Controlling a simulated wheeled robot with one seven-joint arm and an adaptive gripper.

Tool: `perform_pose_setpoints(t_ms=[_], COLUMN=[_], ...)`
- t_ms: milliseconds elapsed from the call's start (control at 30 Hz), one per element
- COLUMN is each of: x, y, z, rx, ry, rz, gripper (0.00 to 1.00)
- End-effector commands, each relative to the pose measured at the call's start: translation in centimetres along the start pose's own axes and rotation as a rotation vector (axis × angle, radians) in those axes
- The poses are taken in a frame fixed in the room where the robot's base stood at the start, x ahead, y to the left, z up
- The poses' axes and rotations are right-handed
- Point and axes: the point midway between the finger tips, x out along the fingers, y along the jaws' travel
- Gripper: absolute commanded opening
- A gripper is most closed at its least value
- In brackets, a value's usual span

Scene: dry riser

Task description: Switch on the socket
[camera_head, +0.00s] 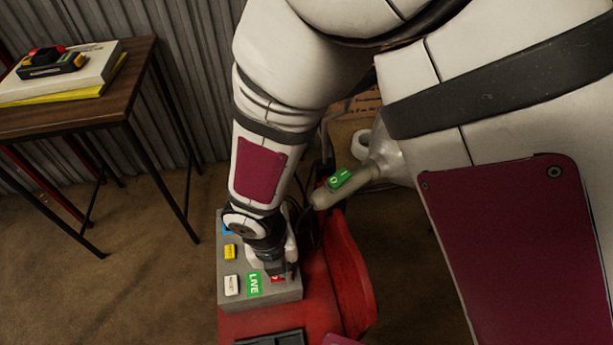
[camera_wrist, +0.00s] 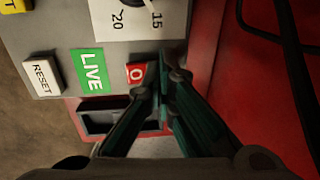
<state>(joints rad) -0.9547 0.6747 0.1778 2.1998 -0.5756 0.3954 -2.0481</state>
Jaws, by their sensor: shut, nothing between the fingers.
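A grey control box (camera_head: 290,295) sits on a red body. It carries a green LIVE label (camera_head: 253,284), also in the wrist view (camera_wrist: 91,70), beside a small red square marked O (camera_wrist: 137,73). My gripper (camera_wrist: 166,65) is shut and empty, its dark green fingertips just right of the red square, over or near the box's edge. I cannot tell if they touch. In the head view my gripper (camera_head: 276,268) points down at the box and partly hides the red square. No part is clearly labelled as the socket.
The box also bears a white RESET button (camera_wrist: 42,75), a yellow button (camera_head: 230,251) and a numbered white dial plate (camera_wrist: 125,25). A dark-framed recess (camera_wrist: 104,120) lies nearby. A wooden table (camera_head: 110,105) stands left.

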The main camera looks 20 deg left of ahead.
Motion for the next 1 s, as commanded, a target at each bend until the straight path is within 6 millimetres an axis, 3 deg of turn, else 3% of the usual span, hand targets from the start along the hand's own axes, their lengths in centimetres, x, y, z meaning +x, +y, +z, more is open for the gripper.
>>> perform_pose_setpoints(t_ms=[1000], x=[-0.5], y=[1.6], z=[0.0], rx=[0.000], ry=[0.000], rz=[-0.003], gripper=[0.00])
